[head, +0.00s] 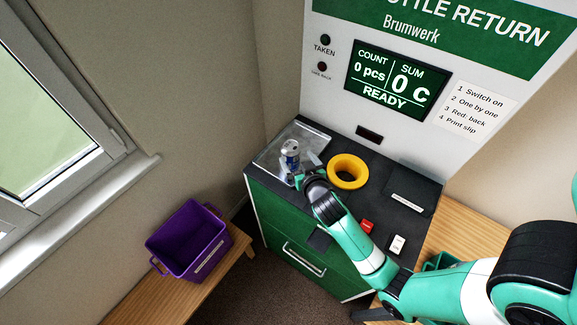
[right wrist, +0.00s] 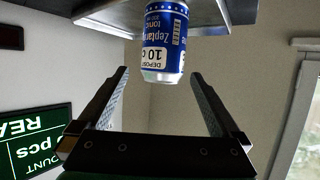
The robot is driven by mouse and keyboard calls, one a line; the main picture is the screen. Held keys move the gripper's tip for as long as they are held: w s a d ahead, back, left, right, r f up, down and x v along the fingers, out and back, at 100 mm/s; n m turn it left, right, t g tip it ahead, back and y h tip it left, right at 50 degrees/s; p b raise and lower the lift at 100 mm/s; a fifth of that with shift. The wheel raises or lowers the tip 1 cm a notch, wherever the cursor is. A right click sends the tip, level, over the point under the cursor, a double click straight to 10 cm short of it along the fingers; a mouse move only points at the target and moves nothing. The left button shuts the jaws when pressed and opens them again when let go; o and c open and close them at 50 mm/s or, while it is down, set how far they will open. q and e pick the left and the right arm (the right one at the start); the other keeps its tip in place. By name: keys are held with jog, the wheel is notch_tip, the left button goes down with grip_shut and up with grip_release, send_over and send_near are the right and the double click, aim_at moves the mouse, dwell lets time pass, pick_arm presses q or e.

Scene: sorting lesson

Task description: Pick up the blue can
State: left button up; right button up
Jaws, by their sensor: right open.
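The blue can (head: 290,151) stands upright on the metal tray (head: 311,136) at the left end of the machine's counter. In the right wrist view the can (right wrist: 164,40) appears upside down, with a white deposit label. My right gripper (head: 300,172) is beside the can on its near side. In the right wrist view its two fingers (right wrist: 162,88) are spread wide, with the can ahead between their tips and nothing held. A gap between the fingers and the can seems to remain in that view. My left gripper is not in view.
A yellow ring (head: 347,171) lies on the counter close right of my gripper. A red button (head: 366,226) and a white switch (head: 397,244) are nearer the front. A purple crate (head: 190,240) stands on a wooden bench at lower left. The machine's screen (head: 392,82) rises behind.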

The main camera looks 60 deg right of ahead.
aim_at(295, 155)
jog(key=x, duration=0.4)
jog(key=shift+w+d+f, duration=0.1)
jog(key=shift+w+d, duration=0.1)
jog(key=shift+w, duration=0.1)
jog(key=b+x, duration=0.1)
jog(key=x, duration=0.4)
jog(key=shift+w+f, duration=0.1)
jog(key=shift+f, duration=0.05)
jog(key=shift+a, duration=0.1)
grip_shut()
